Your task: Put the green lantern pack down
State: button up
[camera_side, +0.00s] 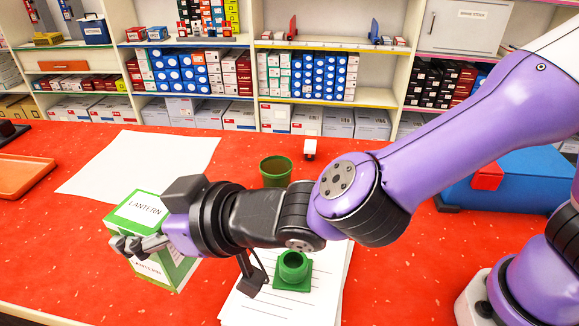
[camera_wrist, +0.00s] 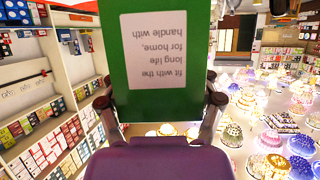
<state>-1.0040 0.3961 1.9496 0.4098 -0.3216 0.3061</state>
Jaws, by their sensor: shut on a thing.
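The green lantern pack (camera_side: 145,207) is a green and white box marked LANTERN, at the left front of the red counter in the side view. My gripper (camera_side: 128,246) is shut on it from the side, partly hiding its front. The pack looks upright; I cannot tell whether its base touches the counter. In the wrist view the pack's green face (camera_wrist: 118,100) with an upside-down white label fills the upper middle. The fingers of my gripper (camera_wrist: 160,104) press on both its sides.
A white sheet (camera_side: 140,160) lies behind the pack, and an orange tray (camera_side: 22,175) is at far left. A dark green cup (camera_side: 276,170), a small white-and-red item (camera_side: 310,149), a green holder (camera_side: 293,270) on lined paper (camera_side: 330,290) and a blue case (camera_side: 515,185) stand right.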

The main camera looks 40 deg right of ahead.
aim_at(126, 221)
jog(key=s+r, duration=0.1)
jog(key=s+a+r, duration=0.1)
jog(key=shift+s+r, duration=0.2)
jog(key=shift+r, duration=0.15)
notch_tip(126, 221, up, 4)
jog(key=shift+r, duration=0.2)
jog(key=w+d+f+m+t+h, duration=0.1)
jog(key=w+d+f, duration=0.1)
jog(key=w+d, duration=0.5)
jog(key=w+d+f, duration=0.2)
jog(key=w+d, duration=0.2)
jog(key=d, duration=0.7)
jog(key=s+d+r+m, duration=0.1)
jog(key=s+d+r, duration=0.1)
jog(key=d, duration=1)
jog(key=s+d+r, duration=0.1)
jog(key=s+d, duration=0.1)
jog(key=d, duration=0.9)
jog(key=shift+h, duration=0.4)
jog(key=shift+s+d+f, duration=0.1)
jog(key=shift+d+f, duration=0.05)
jog(key=shift+f, duration=2.35)
jog(key=shift+w+d+f, duration=0.1)
jog(key=shift+d+f, duration=0.05)
jog(key=shift+f, duration=2.35)
jog(key=shift+s+d+f, duration=0.1)
jog(key=shift+d+f, duration=0.05)
jog(key=shift+f, duration=2.35)
